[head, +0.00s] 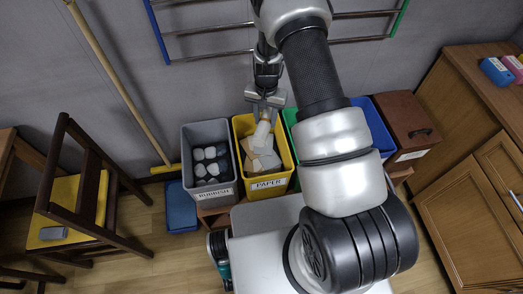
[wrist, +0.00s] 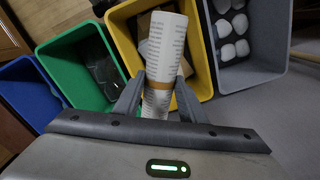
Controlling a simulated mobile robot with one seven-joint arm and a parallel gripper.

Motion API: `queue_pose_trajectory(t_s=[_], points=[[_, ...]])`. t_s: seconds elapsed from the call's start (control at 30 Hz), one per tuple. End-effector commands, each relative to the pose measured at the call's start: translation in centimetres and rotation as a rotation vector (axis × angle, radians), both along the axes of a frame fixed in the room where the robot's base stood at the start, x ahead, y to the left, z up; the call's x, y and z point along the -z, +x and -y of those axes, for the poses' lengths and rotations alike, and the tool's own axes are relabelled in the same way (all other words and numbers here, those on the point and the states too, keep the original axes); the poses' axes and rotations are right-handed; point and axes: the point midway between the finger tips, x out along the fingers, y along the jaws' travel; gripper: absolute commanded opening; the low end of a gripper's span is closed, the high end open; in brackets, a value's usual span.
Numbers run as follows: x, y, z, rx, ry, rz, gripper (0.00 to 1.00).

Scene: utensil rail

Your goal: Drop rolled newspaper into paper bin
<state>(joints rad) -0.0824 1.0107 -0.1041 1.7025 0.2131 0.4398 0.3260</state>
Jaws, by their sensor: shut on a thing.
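My gripper (head: 266,103) is shut on the rolled newspaper (head: 262,132), a pale printed roll with a tan band. In the wrist view the newspaper (wrist: 165,50) stands out between the two fingers (wrist: 158,86). It points down over the yellow paper bin (head: 268,185), labelled PAPER. The bin also shows in the wrist view (wrist: 201,65), behind the roll. Pale sheets and a brown piece lie in the bin. I cannot tell whether the roll's lower end touches them.
A grey rubbish bin (head: 211,190) with several whitish lumps stands left of the paper bin. Green (wrist: 72,55) and blue (wrist: 27,88) bins stand on its other side. A brown box (head: 405,125) is farther right. A chair (head: 75,200) and a leaning pole (head: 120,85) are at left.

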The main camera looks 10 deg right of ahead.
Motion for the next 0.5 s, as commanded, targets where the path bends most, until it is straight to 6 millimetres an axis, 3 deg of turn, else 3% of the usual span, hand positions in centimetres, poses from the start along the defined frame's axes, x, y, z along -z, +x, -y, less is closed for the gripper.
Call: queue_pose_trajectory(t_s=[0.5], points=[[4.9, -0.3, 0.1, 0.032, -0.002, 0.0, 0.13]])
